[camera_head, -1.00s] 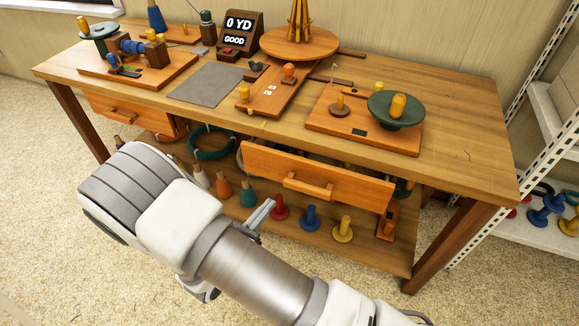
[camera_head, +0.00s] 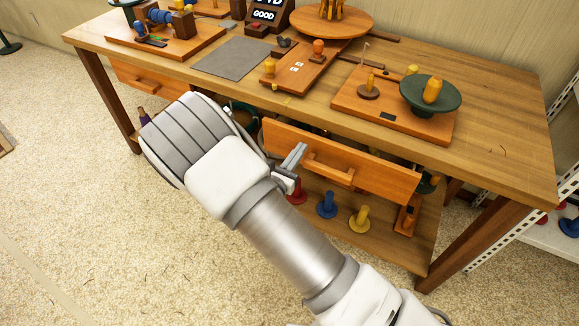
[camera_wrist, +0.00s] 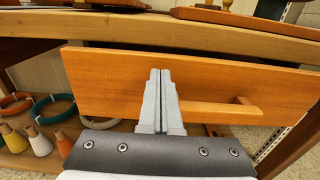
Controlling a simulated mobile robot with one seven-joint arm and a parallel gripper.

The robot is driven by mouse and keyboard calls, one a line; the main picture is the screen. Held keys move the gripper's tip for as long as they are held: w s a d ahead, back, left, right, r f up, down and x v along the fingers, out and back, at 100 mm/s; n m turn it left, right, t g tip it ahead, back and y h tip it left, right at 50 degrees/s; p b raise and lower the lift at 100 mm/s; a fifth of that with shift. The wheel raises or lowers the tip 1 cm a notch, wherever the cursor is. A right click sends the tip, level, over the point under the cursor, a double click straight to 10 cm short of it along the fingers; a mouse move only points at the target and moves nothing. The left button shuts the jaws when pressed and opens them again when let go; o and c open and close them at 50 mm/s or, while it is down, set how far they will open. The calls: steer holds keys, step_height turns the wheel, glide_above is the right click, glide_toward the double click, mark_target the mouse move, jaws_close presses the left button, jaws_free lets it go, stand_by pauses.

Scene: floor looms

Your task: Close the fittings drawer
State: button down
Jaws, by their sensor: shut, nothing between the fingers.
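Two drawers show under the workbench (camera_head: 510,120), and I cannot tell from labels which is the fittings drawer. The right drawer (camera_head: 388,176) stands out from under the bench top, with a wooden bar handle (camera_head: 329,169) on its front. The left drawer (camera_head: 180,88) has a similar handle and is partly hidden by my arm. My gripper (camera_head: 297,155) is shut and empty at the right drawer's front, left of its handle. In the wrist view the fingers (camera_wrist: 160,76) point at the drawer front (camera_wrist: 105,82); whether they touch it is unclear. The handle (camera_wrist: 228,108) is to their right.
The lower shelf holds blue (camera_head: 327,205) and yellow (camera_head: 360,219) spools, coloured cones (camera_wrist: 38,143) and rings (camera_wrist: 52,108). A green dish (camera_head: 430,94) and wooden boards stand on the bench top. A white metal rack (camera_head: 500,232) is at the right. Carpet in front is free.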

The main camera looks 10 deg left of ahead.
mark_target(306, 140)
steer(key=shift+w+d, duration=0.25)
steer(key=shift+w, duration=0.4)
steer(key=x, duration=0.5)
steer(key=shift+s, duration=0.15)
steer(key=shift+s+a, duration=0.1)
steer(key=shift+a, duration=0.05)
